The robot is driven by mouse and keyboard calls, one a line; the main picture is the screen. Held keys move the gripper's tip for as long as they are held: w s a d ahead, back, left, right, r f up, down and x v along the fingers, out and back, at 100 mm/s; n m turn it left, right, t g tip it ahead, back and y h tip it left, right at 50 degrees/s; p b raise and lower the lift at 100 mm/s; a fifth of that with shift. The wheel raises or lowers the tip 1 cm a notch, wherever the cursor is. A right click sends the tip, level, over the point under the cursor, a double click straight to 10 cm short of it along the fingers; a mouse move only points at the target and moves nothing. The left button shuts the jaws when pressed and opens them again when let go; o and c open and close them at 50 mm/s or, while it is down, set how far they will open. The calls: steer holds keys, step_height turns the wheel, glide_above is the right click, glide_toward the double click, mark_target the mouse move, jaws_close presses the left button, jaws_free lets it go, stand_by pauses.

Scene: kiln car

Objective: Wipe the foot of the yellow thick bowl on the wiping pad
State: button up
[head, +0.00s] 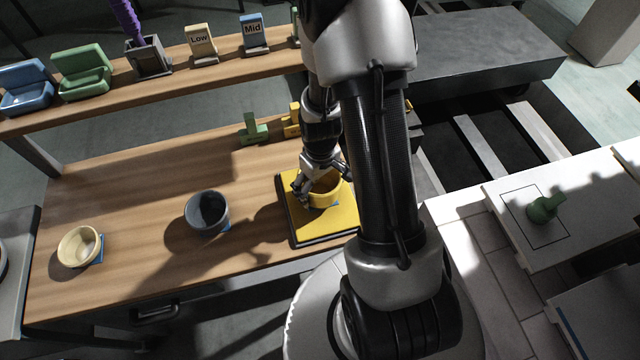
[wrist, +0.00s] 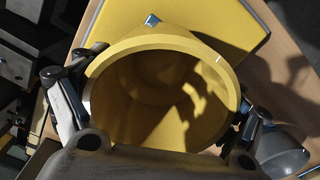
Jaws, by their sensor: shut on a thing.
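The yellow thick bowl (head: 324,191) is at the yellow wiping pad (head: 343,217), which lies in a dark tray on the wooden bench. My gripper (head: 318,183) is shut on the bowl, with a finger at each side of it. In the wrist view the bowl (wrist: 160,90) is seen from above, upright and empty, between the two fingers. The pad (wrist: 205,25) shows beyond its rim. The foot is hidden, and I cannot tell whether it touches the pad. A small blue patch shows by the bowl's base in the head view.
A dark grey bowl (head: 207,213) stands left of the pad, and a cream bowl (head: 80,246) farther left. Green (head: 253,129) and yellow (head: 291,120) pieces stand behind. A shelf with "Low" (head: 201,42) and "Mid" (head: 254,33) signs runs along the back. A green piece (head: 543,208) sits on the right slab.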

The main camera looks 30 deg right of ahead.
steer(key=shift+f, duration=0.2)
steer(key=shift+w, duration=0.1)
steer(key=shift+w+d+r, duration=0.1)
steer(key=shift+w+d, duration=0.2)
steer(key=shift+w, duration=0.65)
steer(key=shift+w+d, duration=0.25)
steer(key=shift+w, duration=0.65)
